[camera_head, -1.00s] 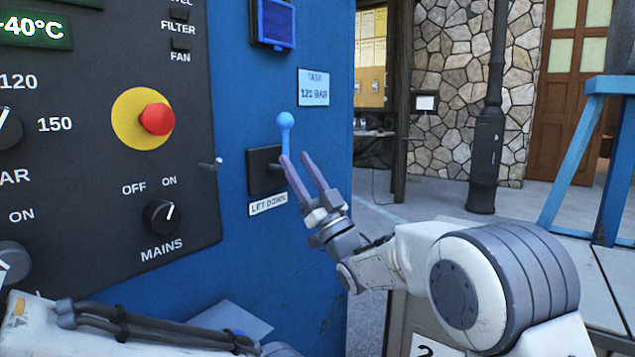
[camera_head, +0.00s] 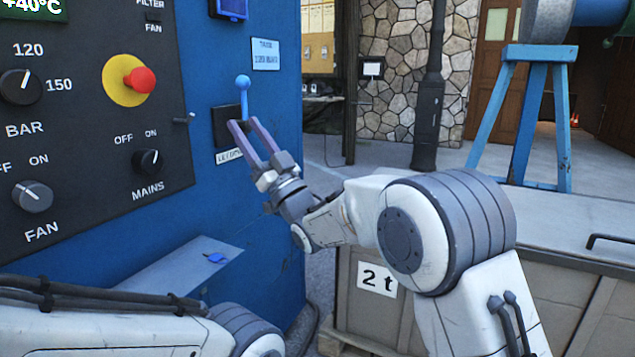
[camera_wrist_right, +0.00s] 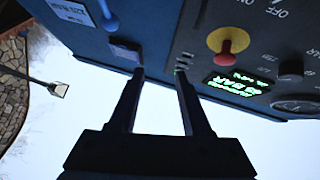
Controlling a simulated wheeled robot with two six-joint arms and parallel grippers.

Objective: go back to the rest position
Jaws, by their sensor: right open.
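My right gripper (camera_head: 244,124) is open, its two purple-grey fingers pointing up toward the blue-knobbed lever (camera_head: 243,92) on the side of the blue cabinet (camera_head: 270,200). In the head view the fingertips overlap the lever's black plate; whether they touch it I cannot tell. In the right wrist view the open, empty fingers (camera_wrist_right: 160,72) reach toward the cabinet, with the lever (camera_wrist_right: 107,14) above and left of them. My left arm (camera_head: 100,325) crosses the bottom left of the head view; its gripper is out of sight.
The dark control panel (camera_head: 90,160) with knobs and a red emergency button (camera_head: 138,80) is at left. A small ledge (camera_head: 175,268) juts from the cabinet. A crate marked 2 t (camera_head: 375,280) and a blue trestle (camera_head: 562,130) stand at right.

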